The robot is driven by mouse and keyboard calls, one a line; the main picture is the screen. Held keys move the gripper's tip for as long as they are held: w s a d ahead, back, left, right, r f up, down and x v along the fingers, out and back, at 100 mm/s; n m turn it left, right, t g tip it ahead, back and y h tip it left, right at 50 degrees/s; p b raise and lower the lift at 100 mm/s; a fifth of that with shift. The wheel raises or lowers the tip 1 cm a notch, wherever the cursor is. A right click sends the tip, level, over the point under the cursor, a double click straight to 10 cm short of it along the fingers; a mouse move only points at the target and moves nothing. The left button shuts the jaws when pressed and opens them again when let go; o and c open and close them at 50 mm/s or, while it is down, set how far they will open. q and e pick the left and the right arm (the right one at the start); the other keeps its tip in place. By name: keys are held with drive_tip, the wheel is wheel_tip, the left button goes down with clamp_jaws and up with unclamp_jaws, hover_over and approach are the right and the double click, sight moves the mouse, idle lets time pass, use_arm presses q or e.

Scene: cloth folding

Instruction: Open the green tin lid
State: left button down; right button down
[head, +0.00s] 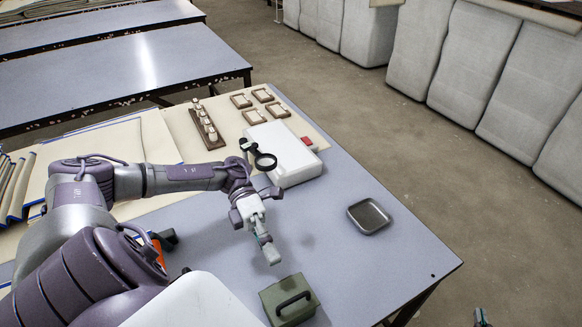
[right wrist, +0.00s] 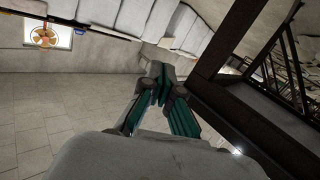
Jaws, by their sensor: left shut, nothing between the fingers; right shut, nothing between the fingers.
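The green tin (head: 278,290) stands at the near edge of the table, at the bottom of the head view. Its lid is on and carries a black arched handle (head: 292,300). My left gripper (head: 271,256) is shut and empty, a little behind the tin and apart from it, pointing down. Only the tip of my right gripper (head: 482,316) shows at the bottom right of the head view, off the table's side. In the right wrist view my right gripper (right wrist: 159,72) is shut and empty, over bare floor. The tin is not in that view.
A grey metal tray (head: 369,216) lies to the right on the table (head: 408,258). A white box (head: 290,160) with a black magnifier (head: 265,161) stands behind my left gripper. A rack of small pieces (head: 207,128) is further back. The table's right front is clear.

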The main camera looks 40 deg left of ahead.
drive_tip(key=w+a+r+n+y, duration=0.2)
drive_tip(key=a+r+y, duration=0.15)
drive_tip(key=r, duration=0.35)
drive_tip(key=w+a+r+n+y, duration=0.2)
drive_tip(key=a+r+y, duration=0.1)
drive_tip(key=a+r, duration=0.25)
drive_tip(key=s+a+r+n+g+y, duration=0.3)
drive_tip(key=a+r+n+g+y, duration=0.15)
drive_tip(key=a+r+n, duration=0.35)
drive_tip(key=s+a+r+n+g+y, duration=0.35)
drive_tip(key=a+r+g, duration=0.2)
drive_tip(key=r, duration=0.35)
drive_tip(key=s+a+r+n+g+h, duration=0.2)
drive_tip(key=s+a+n+g+h, duration=0.3)
drive_tip(key=s, duration=0.4)
drive_tip(key=s+a+r+n+g+h, duration=0.1)
drive_tip(key=s+a+n+g+h, duration=0.2)
drive_tip(key=s+n+g, duration=0.45)
drive_tip(key=s+d+f+n+h, duration=0.1)
drive_tip(key=s+d+f+h, duration=0.15)
drive_tip(key=s+h, duration=0.2)
drive_tip(key=shift+y, duration=0.4)
drive_tip(key=x, duration=0.4)
drive_tip(key=w+f+x, duration=0.1)
drive_tip(key=x, duration=0.3)
drive_tip(key=w+x, duration=0.1)
drive_tip(key=x, duration=0.3)
drive_tip(key=shift+s+a+f, duration=0.15)
drive_tip(key=shift+a+f, duration=0.5)
drive_tip(key=shift+f, duration=0.1)
